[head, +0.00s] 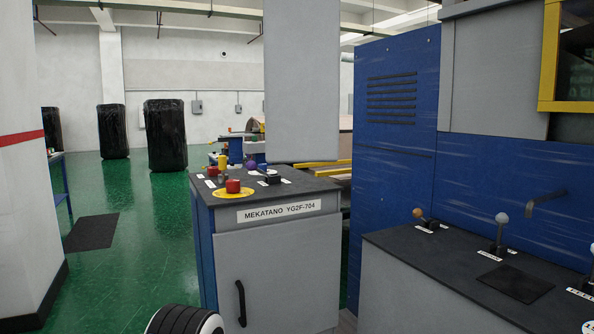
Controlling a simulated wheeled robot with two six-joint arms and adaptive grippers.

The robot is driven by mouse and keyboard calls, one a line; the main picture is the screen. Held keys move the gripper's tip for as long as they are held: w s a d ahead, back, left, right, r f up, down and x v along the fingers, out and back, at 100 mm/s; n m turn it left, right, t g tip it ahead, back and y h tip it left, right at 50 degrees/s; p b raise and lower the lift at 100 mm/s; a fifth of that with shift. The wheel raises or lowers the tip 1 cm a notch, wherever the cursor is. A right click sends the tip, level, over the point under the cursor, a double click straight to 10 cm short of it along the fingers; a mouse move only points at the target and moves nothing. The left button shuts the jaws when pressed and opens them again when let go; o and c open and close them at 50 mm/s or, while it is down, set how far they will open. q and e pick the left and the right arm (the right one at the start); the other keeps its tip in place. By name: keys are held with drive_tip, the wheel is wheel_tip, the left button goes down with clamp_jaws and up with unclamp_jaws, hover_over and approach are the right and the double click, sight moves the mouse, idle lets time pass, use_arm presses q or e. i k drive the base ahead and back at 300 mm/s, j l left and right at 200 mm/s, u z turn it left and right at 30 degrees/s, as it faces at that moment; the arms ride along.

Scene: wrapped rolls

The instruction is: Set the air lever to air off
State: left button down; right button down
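Several levers show, but their labels are too small to read, so I cannot tell which one is the air lever. One lever with an orange-brown ball (418,213) and one with a grey ball (501,219) stand on the dark top of the right cabinet (445,262). A lever with a purple ball (252,165) is on the control console (275,266) marked MEKATANO YG2F-704. Another control is cut off at the right edge. Neither of my grippers is in view.
The console has a red button (233,186) on a yellow plate and a black door handle (241,303). A tall blue cabinet (395,150) stands between console and right cabinet. Black-wrapped rolls (166,135) stand far back. Green floor (130,250) is open at left.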

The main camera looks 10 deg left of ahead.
sight(251, 166)
drive_tip(key=i+j+z, duration=0.1)
drive_tip(key=j, duration=0.5)
drive_tip(key=i+j+z, duration=0.1)
drive_tip(key=j, duration=0.5)
drive_tip(key=i+j+z, duration=0.1)
drive_tip(key=j, duration=0.5)
drive_tip(key=i, duration=0.05)
